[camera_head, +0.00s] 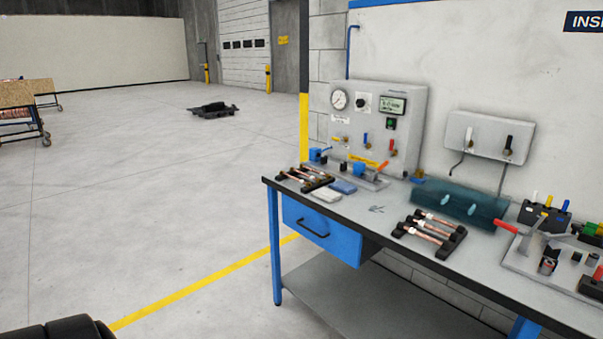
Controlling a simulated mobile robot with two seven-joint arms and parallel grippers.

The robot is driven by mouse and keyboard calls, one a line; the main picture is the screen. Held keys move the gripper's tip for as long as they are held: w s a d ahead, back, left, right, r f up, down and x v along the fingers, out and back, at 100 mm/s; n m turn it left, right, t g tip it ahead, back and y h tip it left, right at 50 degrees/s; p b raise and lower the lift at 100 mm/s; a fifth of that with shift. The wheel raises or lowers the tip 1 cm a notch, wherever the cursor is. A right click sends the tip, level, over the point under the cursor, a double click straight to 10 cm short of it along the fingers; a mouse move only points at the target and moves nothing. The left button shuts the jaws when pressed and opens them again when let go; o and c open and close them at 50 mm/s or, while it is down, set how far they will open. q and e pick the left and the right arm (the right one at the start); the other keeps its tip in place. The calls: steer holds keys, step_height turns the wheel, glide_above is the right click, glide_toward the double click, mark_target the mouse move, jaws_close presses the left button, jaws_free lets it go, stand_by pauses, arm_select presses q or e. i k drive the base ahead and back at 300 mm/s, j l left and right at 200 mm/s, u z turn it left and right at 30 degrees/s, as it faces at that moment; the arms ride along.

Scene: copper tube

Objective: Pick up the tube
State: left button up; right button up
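Several short copper tubes (431,229) with pale fittings lie side by side across a black rack (450,246) at the middle of the workbench. More copper-coloured tubes (303,177) lie in a second black rack at the bench's far left end. They are small, and I cannot tell which single tube the task means. Neither of my grippers shows in this view, and no tube is held in sight.
The bench (350,219) has a blue frame and drawer (322,232). A grey gauge panel (377,125), a teal translucent box (459,202) and a fixture with a red handle (507,225) stand along it. The floor (150,200) left of the bench is open.

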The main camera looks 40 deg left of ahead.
mark_target(318, 180)
steer(key=i+j+u, duration=0.25)
steer(key=u, duration=0.2)
steer(key=i+j+u, duration=0.25)
steer(key=u, duration=0.2)
steer(key=i+u, duration=0.45)
